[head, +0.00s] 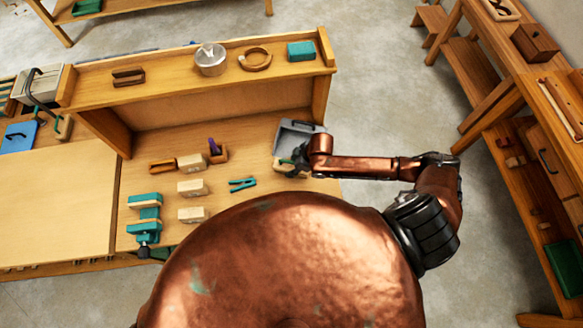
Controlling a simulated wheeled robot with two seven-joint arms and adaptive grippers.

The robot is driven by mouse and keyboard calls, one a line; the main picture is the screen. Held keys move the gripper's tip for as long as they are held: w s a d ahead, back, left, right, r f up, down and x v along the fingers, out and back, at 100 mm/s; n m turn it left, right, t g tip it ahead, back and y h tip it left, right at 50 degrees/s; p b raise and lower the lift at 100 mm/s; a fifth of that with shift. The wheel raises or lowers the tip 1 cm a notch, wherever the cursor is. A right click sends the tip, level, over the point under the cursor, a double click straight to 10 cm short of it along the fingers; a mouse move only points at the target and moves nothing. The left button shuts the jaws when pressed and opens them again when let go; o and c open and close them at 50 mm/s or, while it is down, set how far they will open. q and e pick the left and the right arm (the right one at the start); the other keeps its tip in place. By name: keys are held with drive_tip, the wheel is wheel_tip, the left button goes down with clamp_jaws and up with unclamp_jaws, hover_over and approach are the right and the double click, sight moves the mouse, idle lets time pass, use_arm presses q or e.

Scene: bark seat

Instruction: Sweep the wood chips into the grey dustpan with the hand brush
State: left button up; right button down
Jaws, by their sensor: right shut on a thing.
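The grey dustpan (296,132) lies on the right end of the workbench, near the shelf's right post. My right gripper (299,160) is just in front of the dustpan, low over the bench, and partly covers it. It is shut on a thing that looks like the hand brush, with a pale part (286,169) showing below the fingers. Most of the brush is hidden by the gripper and wrist. I cannot make out any wood chips at this size. My left gripper is not in view.
Pale wooden blocks (193,188), a teal clamp (243,184), a small box with a purple item (216,152) and a teal vise (147,215) stand on the bench to the left. A raised shelf (180,77) holding a glass jar (211,59) runs behind.

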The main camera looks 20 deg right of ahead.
drive_tip(key=w+b, duration=0.1)
drive_tip(key=w+d+b, duration=0.2)
drive_tip(key=shift+w+d+f, duration=0.1)
drive_tip(key=shift+d+f, duration=0.1)
drive_tip(key=shift+f, duration=0.1)
drive_tip(key=shift+w+d+r+p, duration=0.15)
drive_tip(key=shift+w+d+p, duration=0.05)
drive_tip(key=shift+w+d, duration=0.25)
drive_tip(key=shift+w+d+r+p, duration=0.15)
drive_tip(key=shift+w+d, duration=0.2)
drive_tip(key=shift+w, duration=0.15)
drive_tip(key=r+p, duration=0.1)
drive_tip(key=p, duration=0.1)
drive_tip(key=r+p, duration=0.1)
drive_tip(key=r, duration=0.1)
drive_tip(key=shift+s+a+r+p, duration=0.15)
drive_tip(key=shift+s+p, duration=0.05)
drive_tip(key=shift+p, duration=0.2)
drive_tip(key=shift+s+a+r+p, duration=0.1)
drive_tip(key=shift+r+p, duration=0.35)
drive_tip(key=shift+p, duration=0.1)
drive_tip(key=shift+s+a+r+p, duration=0.1)
drive_tip(key=shift+r+p, duration=0.35)
drive_tip(key=shift+p, duration=0.05)
